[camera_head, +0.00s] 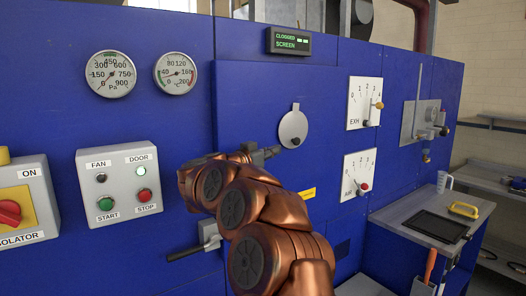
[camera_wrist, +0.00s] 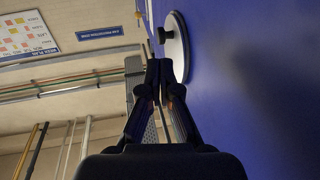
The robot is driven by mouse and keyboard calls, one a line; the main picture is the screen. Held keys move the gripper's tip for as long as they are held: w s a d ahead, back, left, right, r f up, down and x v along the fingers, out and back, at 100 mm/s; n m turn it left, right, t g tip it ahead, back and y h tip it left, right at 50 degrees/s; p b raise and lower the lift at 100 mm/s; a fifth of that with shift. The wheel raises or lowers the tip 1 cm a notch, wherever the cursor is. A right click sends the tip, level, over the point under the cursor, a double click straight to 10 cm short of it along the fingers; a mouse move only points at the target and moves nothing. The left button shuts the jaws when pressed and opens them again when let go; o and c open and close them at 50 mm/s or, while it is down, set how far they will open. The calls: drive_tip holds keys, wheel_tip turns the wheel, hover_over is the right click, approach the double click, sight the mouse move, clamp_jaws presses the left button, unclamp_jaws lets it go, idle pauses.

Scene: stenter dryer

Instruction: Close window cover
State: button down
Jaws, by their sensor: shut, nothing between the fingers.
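The window cover (camera_head: 292,124) is a round light-grey disc on the blue dryer panel, with a small tab above it and a dark knob (camera_head: 295,142) near its lower edge. I cannot see a window opening around it. My gripper (camera_head: 272,153) is just below and left of the disc, its fingers together and empty. In the wrist view the cover (camera_wrist: 180,45) is seen nearly edge-on at the panel, with its dark knob (camera_wrist: 161,36) sticking out. My fingertips (camera_wrist: 163,62) are close beside the knob; whether they touch it I cannot tell.
My arm crosses in front of the panel below the cover. A lever handle (camera_head: 208,237) juts out at lower left. EXH dial (camera_head: 363,103) and AIR dial (camera_head: 358,176) are right of the cover. A side table (camera_head: 400,216) with a tray and jug stands further right.

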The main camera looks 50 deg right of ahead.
sight(294, 143)
drive_tip(key=d, duration=0.2)
drive_tip(key=d+p, duration=0.1)
drive_tip(key=d, duration=0.2)
drive_tip(key=d+p, duration=0.1)
drive_tip(key=d, duration=0.2)
drive_tip(key=shift+s+r, duration=0.2)
drive_tip(key=shift+s, duration=0.05)
drive_tip(key=shift+a, duration=0.1)
